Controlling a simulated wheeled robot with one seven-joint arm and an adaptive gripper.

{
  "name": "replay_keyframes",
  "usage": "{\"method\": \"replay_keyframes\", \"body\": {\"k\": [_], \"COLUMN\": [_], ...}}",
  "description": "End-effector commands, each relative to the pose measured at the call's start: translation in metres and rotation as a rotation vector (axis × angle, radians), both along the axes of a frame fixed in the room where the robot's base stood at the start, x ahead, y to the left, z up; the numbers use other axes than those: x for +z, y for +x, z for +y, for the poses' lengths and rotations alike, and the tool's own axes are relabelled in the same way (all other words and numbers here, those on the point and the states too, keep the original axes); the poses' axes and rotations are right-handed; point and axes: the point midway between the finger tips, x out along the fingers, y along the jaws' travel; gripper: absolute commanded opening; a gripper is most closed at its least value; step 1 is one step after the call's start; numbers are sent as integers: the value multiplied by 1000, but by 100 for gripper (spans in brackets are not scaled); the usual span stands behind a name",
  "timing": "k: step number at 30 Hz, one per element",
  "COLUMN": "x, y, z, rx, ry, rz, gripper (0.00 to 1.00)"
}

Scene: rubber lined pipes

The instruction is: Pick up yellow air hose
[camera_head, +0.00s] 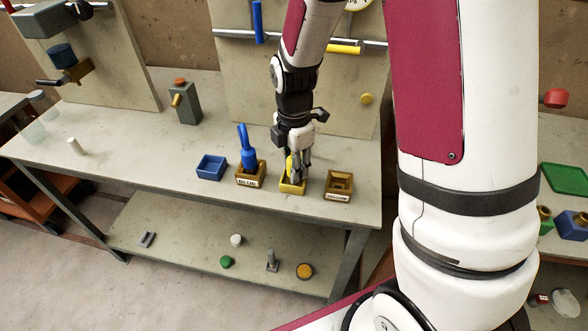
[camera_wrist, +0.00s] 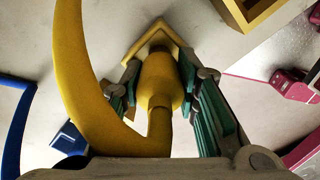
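The yellow air hose (camera_wrist: 154,85) stands in the small yellow box (camera_head: 293,187) on the workbench. In the wrist view its thick body and thin neck lie between my fingers, and its curved tube arches up on the left. My gripper (camera_wrist: 161,75) points down over the box, with a green-padded finger on each side of the body. The fingertips are very close to the body; I cannot tell whether they press on it. In the head view my gripper (camera_head: 295,172) hides much of the hose, with only a yellow sliver showing.
A brown labelled box with a blue hose (camera_head: 249,160) stands just left of the yellow box, and an empty blue box (camera_head: 211,167) stands further left. Another labelled brown box (camera_head: 338,185) is close on the right. The back panel rises behind.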

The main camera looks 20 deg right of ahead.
Motion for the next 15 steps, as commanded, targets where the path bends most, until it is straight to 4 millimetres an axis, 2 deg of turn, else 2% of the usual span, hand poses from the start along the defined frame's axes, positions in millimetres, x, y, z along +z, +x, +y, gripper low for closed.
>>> {"method": "replay_keyframes", "body": {"k": [1,2,3,15], "x": [0,0,0,5], "y": [0,0,0,0], "z": [0,0,0,0], "rx": [0,0,0,-1], "ry": [0,0,0,0], "rz": [0,0,0,-1], "gripper": [9,2,0,0]}}
